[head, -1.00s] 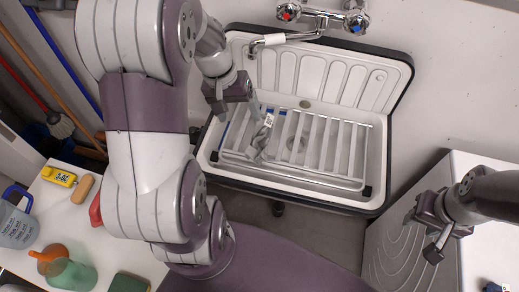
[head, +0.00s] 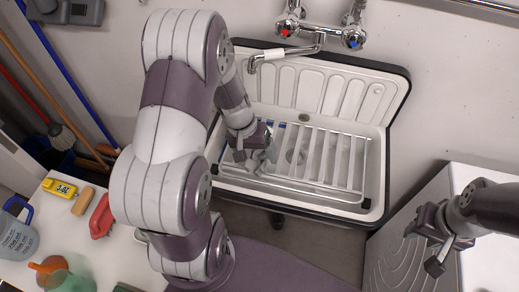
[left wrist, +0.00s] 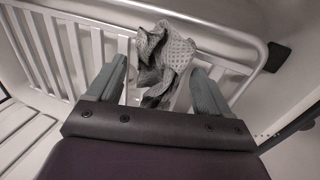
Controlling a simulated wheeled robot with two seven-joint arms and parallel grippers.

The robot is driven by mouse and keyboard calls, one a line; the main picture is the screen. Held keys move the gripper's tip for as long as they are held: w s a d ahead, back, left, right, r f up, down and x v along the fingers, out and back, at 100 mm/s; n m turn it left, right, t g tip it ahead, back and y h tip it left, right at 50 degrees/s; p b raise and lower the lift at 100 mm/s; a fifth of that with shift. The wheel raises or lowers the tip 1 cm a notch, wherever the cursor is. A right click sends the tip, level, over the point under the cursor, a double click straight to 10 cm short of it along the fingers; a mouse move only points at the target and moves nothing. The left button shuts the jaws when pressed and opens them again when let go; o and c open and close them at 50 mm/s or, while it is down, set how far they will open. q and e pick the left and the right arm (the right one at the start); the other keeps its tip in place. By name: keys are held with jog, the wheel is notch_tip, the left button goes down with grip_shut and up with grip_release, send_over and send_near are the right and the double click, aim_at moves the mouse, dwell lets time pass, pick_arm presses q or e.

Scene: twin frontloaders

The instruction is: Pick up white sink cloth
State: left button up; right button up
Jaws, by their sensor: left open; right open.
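The white sink cloth (left wrist: 160,58) looks light grey and crumpled in the left wrist view. It hangs over the rail and slats of the white rack in the sink. My left gripper (left wrist: 159,76) is open, with one finger on each side of the cloth and gaps between. In the head view my left gripper (head: 256,158) is low over the left part of the rack and mostly hides the cloth. My right gripper (head: 426,246) is open and empty, over the white appliance at the right.
The white slatted rack (head: 330,158) lies across the dark-rimmed sink (head: 377,205). A tap (head: 300,42) reaches over the sink's back edge. The left counter holds a yellow box (head: 60,189), a brush (head: 84,201), a red item (head: 101,216) and a jug (head: 17,235).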

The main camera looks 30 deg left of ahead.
pick_arm(q)
jog(key=c, duration=1.2)
jog(key=shift+r, duration=0.15)
